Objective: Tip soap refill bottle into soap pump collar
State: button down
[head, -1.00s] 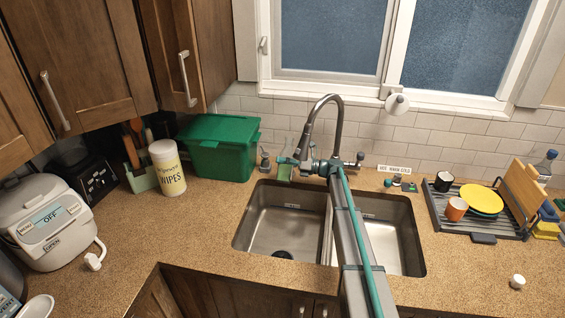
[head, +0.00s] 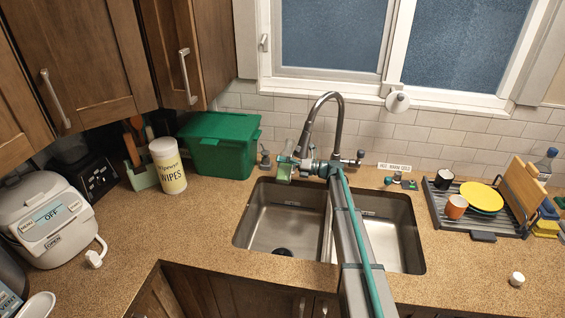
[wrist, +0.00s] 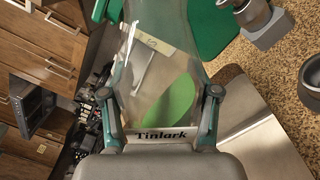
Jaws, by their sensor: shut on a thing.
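The soap refill bottle (wrist: 150,75) is clear, with green liquid low in it and a "Tinlark" label near my palm. My gripper (wrist: 160,105) is shut on it, one finger on each side. In the head view the bottle (head: 284,168) is small, at the left of my gripper (head: 300,163), above the back edge of the sink. A grey fitting (head: 265,158), seemingly the soap pump collar, stands on the counter left of the bottle. A grey fitting (wrist: 260,22) also shows upper right in the wrist view, apart from the bottle. The bottle's mouth is not clear.
The tall faucet (head: 338,115) rises right beside my gripper. The double sink (head: 265,225) lies below. A green bin (head: 220,145) and wipes canister (head: 168,165) stand left. A dish rack (head: 465,215) stands right.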

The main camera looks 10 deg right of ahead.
jog(key=shift+s+f+m, duration=0.1)
jog(key=shift+s+m, duration=0.05)
jog(key=shift+m, duration=0.15)
jog(key=shift+s+a+f+m, duration=0.1)
jog(key=shift+f+m, duration=0.1)
jog(key=shift+m, duration=0.3)
jog(key=shift+f, duration=0.1)
jog(key=shift+s+f+m, duration=0.15)
jog(key=shift+f+m, duration=0.1)
jog(key=shift+m, duration=0.35)
jog(key=shift+f, duration=0.1)
jog(key=shift+f+m, duration=0.25)
jog(key=shift+m, duration=0.35)
jog(key=shift+s+f, duration=0.1)
jog(key=shift+f, duration=0.05)
jog(key=shift+a+f+m, duration=0.1)
jog(key=shift+f+m, duration=0.15)
jog(key=shift+m, duration=0.35)
